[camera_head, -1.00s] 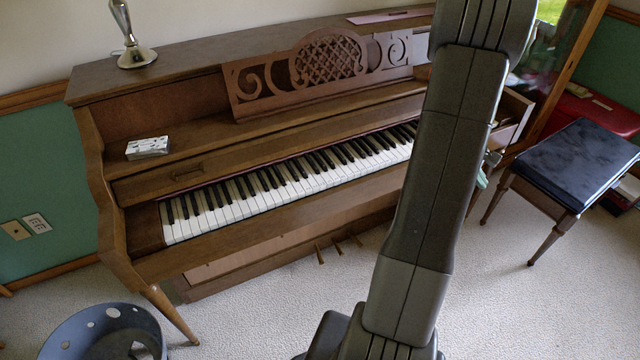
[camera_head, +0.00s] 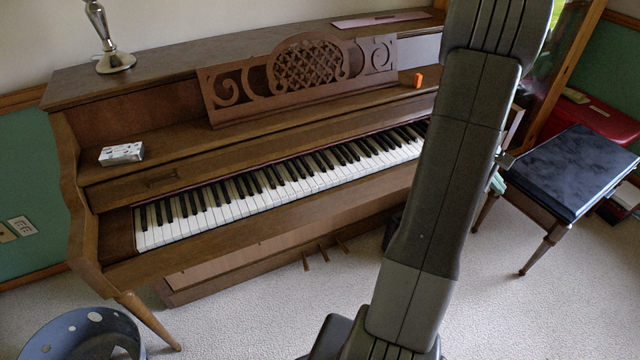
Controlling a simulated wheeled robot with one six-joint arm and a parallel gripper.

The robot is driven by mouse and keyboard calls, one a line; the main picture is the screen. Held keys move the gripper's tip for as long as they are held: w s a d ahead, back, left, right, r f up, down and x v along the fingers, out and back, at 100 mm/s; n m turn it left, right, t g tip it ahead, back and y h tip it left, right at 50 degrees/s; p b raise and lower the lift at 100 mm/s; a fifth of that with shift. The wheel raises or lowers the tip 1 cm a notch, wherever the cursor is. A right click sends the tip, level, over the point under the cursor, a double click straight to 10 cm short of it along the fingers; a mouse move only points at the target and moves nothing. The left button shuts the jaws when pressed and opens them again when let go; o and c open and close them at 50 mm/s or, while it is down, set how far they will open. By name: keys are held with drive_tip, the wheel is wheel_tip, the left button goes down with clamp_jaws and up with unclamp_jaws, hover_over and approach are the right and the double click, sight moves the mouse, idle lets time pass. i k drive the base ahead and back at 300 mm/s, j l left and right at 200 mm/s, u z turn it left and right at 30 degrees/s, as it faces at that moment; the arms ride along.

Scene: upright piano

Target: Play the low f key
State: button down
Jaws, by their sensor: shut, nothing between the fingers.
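The upright piano's keyboard (camera_head: 285,180) is exposed, with white and black keys running from lower left to upper right. The low keys (camera_head: 160,236) are at its left end, uncovered and in clear view. I cannot pick out the low f key by any marking. The high end of the keyboard is hidden behind my arm. My gripper (camera_head: 499,178) shows only as a small grey and teal part at the right edge of my arm, most of it hidden. It looks shut and empty, right of the piano and far from the low keys.
The music stand (camera_head: 310,75) rises above the keys. A small white box (camera_head: 121,154) and an orange object (camera_head: 417,80) sit on the ledge. A dark-topped bench (camera_head: 570,170) stands at right, a blue-grey bin (camera_head: 80,335) at lower left. Carpet before the piano is clear.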

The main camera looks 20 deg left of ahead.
sight(299, 191)
drive_tip(key=i+l, duration=0.3)
drive_tip(key=l, duration=0.2)
drive_tip(key=u, duration=2.2)
